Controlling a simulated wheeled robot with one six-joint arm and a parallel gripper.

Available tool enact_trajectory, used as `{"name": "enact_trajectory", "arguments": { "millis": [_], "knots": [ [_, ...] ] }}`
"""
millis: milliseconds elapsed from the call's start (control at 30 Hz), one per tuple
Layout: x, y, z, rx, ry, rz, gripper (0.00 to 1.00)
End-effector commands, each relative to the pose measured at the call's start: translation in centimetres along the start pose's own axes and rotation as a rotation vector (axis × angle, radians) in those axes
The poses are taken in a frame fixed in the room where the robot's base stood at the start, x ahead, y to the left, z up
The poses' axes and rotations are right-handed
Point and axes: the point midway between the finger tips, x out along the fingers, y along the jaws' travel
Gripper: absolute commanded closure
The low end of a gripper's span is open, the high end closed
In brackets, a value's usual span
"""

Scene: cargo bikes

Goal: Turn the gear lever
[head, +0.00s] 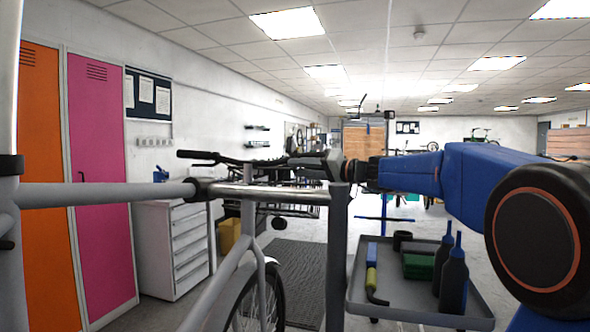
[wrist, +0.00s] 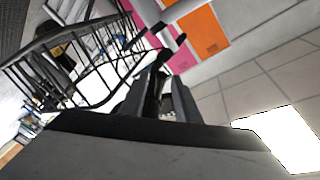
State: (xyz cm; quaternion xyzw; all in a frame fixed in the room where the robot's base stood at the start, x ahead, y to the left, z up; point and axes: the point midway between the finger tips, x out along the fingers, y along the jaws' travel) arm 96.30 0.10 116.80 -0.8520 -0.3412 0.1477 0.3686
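The bike's black handlebar (head: 235,161) runs across the middle of the head view. My gripper (head: 318,160) is at its right end, pointing left; they overlap there, and contact cannot be told. In the wrist view, my gripper's two grey fingers (wrist: 162,98) stand apart, with a dark part of the handlebar (wrist: 160,62) seen between and beyond them. I cannot make out the gear lever as a separate part; it may be hidden by the fingers or lost in the dark handlebar end.
A grey clamp post (head: 337,255) stands just below my gripper. A grey tray (head: 415,312) with bottles (head: 454,280) and tools is at lower right. A front rack (wrist: 85,62) shows in the wrist view. Lockers (head: 100,170) and a drawer cabinet (head: 178,245) stand left.

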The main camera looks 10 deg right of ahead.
Motion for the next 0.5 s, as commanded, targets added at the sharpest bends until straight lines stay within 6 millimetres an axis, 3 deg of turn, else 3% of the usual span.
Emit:
{"name": "enact_trajectory", "arguments": {
  "millis": [200,500],
  "knots": [
    [1.8,0.0,0.0,0.000,0.000,0.000,0.71],
    [2.1,0.0,0.0,0.000,0.000,0.000,0.71]
  ]
}}
